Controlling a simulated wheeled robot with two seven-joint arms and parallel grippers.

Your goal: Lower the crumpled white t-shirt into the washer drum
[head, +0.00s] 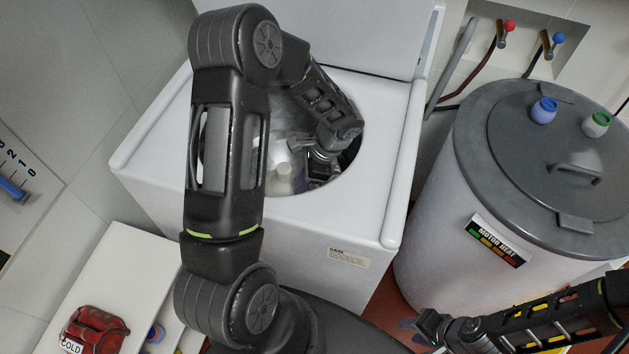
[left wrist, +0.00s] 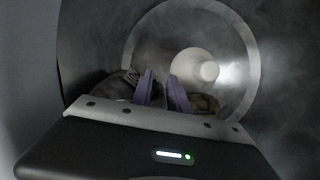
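The white top-loading washer (head: 150,160) has its lid up, and its round metal drum (head: 285,140) is open. My left arm reaches over the washer, and my left gripper (head: 320,175) is inside the drum opening at its right side. In the left wrist view, the two purple fingers of my left gripper (left wrist: 162,85) stand apart with nothing seen between them. Beyond them is a pale central post (left wrist: 197,66) on the drum floor. I cannot make out the white t-shirt in either view. My right gripper (head: 430,325) is low at the right; its fingers are unclear.
A grey-lidded white drum-shaped heater (head: 440,240) stands right of the washer, with blue (head: 544,110) and green (head: 595,124) caps on top. Red and blue taps are behind. A red object marked COLD (head: 95,333) sits on a white surface at lower left.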

